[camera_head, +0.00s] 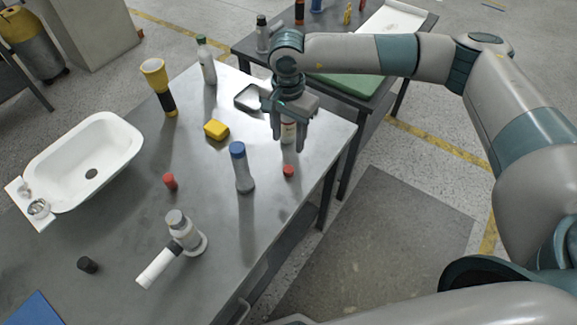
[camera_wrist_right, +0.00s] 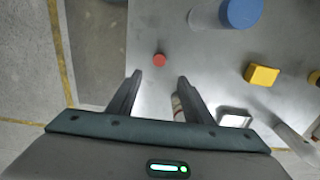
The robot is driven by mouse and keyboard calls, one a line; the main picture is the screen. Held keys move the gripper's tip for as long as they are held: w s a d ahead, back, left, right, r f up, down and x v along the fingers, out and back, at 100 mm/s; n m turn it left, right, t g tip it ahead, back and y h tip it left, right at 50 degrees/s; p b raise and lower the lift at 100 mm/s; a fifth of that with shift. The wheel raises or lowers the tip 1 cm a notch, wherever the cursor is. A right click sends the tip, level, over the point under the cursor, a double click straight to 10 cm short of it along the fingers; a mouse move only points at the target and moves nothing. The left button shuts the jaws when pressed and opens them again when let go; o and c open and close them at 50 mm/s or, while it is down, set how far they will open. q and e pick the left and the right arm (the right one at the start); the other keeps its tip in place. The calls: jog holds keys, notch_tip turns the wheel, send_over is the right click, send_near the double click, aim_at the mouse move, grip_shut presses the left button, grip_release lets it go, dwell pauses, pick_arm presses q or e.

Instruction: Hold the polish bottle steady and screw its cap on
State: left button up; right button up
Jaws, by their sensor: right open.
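My right gripper (camera_head: 289,146) comes down over the back right of the metal table, with its fingers open. A pale bottle with a reddish-brown band (camera_head: 288,131) shows between and behind the fingers in the head view; it is mostly hidden. In the right wrist view this bottle (camera_wrist_right: 178,104) is partly behind the right-hand finger of my right gripper (camera_wrist_right: 157,78), and no grip on it shows. A small red cap (camera_head: 288,170) lies on the table just in front of the gripper; it also shows beyond the fingertips in the wrist view (camera_wrist_right: 159,60). My left gripper is out of view.
A blue-capped grey bottle (camera_head: 241,170) stands left of the gripper. A yellow block (camera_head: 216,129), a metal tray (camera_head: 248,98), another red cap (camera_head: 170,181), a grey-and-white fixture (camera_head: 182,232), a black cap (camera_head: 87,265) and a white basin (camera_head: 85,155) are also on the table. The table's right edge is near.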

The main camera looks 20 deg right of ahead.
jog(key=p, duration=0.3)
send_over(289, 169)
jog(key=f, duration=0.6)
jog(key=shift+w+f, duration=0.2)
jog(key=shift+f, duration=0.35)
jog(key=shift+s+a+f+p, duration=0.1)
jog(key=shift+s+f+p, duration=0.05)
jog(key=shift+f+p, duration=0.65)
notch_tip(289, 169, down, 3)
jog(key=shift+r+p, duration=0.1)
jog(key=shift+p, duration=0.6)
jog(key=shift+f, duration=0.35)
jog(key=shift+c, duration=0.7)
